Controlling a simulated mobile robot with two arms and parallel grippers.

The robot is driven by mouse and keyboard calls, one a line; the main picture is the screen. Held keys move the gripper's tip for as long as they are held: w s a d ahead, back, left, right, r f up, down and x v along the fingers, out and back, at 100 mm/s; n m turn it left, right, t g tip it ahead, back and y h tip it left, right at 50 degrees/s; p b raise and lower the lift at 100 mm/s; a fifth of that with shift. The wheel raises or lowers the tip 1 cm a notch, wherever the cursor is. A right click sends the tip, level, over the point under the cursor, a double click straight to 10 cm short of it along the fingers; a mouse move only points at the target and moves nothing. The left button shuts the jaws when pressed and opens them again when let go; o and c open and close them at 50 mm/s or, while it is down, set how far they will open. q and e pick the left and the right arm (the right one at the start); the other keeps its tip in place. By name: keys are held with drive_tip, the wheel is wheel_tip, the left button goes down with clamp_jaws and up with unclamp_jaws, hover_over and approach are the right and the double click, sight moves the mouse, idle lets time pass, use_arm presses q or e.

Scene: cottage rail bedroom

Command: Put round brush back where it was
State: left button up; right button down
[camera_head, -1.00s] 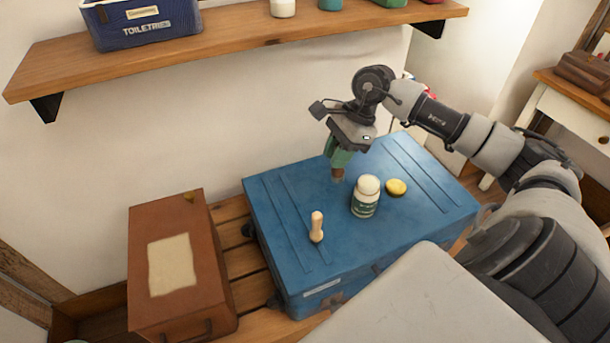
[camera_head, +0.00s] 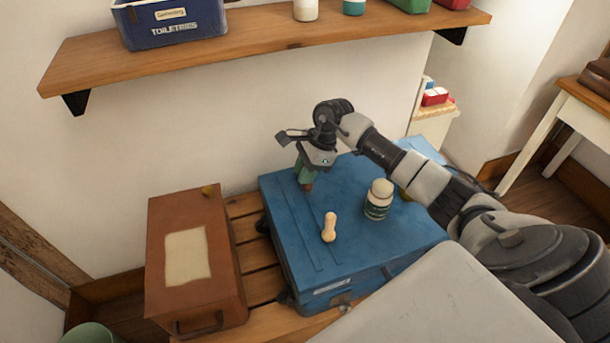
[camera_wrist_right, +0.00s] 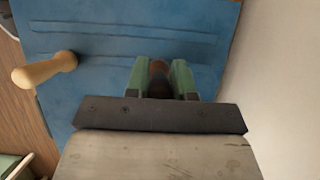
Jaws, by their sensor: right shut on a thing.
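My right gripper (camera_head: 306,178) is over the back left part of the blue suitcase (camera_head: 290,225). Its green fingers are shut on a small brown thing, which I take to be the round brush (camera_head: 308,186). In the right wrist view the brush (camera_wrist_right: 158,78) shows between the green fingers (camera_wrist_right: 160,80), mostly hidden by them. I cannot tell whether its lower end touches the suitcase lid. My left gripper is not in view.
A pale wooden peg-shaped thing (camera_head: 329,227) and a white-capped bottle (camera_head: 378,200) stand on the suitcase. A yellow thing is partly hidden behind my arm. A brown case (camera_head: 220,262) is to the left. A shelf (camera_head: 270,42) with a toiletries basket (camera_head: 170,22) hangs above.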

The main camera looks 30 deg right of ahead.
drive_tip(key=shift+f, duration=1.1)
drive_tip(key=shift+f, duration=0.2)
drive_tip(key=c, duration=1)
unclamp_jaws()
drive_tip(key=shift+r, duration=0.1)
drive_tip(key=shift+o, duration=0.2)
drive_tip(key=b+v, duration=0.1)
drive_tip(key=v, duration=1.1)
drive_tip(key=shift+r, duration=0.15)
